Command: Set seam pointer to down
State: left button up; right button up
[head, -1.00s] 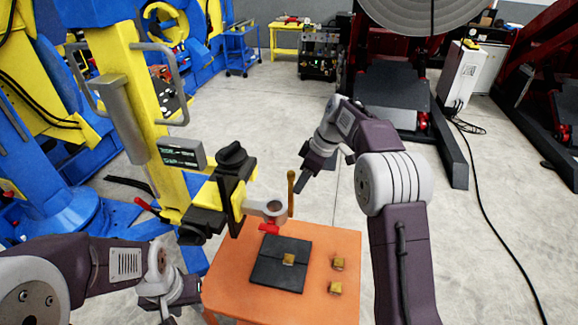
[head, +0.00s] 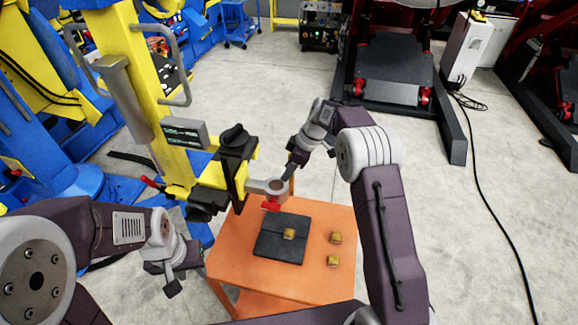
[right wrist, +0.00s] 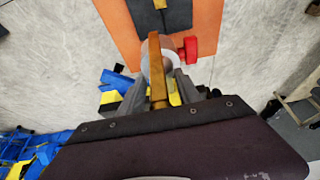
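The seam pointer appears to be a slim brown rod (head: 292,187) standing upright beside a grey ring (head: 266,186) with a red knob (head: 270,205) at the end of the yellow positioner arm. My right gripper (head: 290,170) is at the rod's upper part and hides its top in the head view. In the right wrist view the rod (right wrist: 157,70) runs between my two grey fingers (right wrist: 160,88), which stand apart with gaps beside it, so the gripper looks open around it. My left gripper (head: 172,285) hangs low at the left, away from the rod; its finger opening is unclear.
An orange table (head: 325,215) below the ring bears a black plate (head: 282,250) with a small brass block on it and two more blocks at its right. The yellow post (head: 130,80) with its display box (head: 185,132) stands at the left. Open floor lies to the right.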

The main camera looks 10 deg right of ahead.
grip_shut()
dwell(1.4)
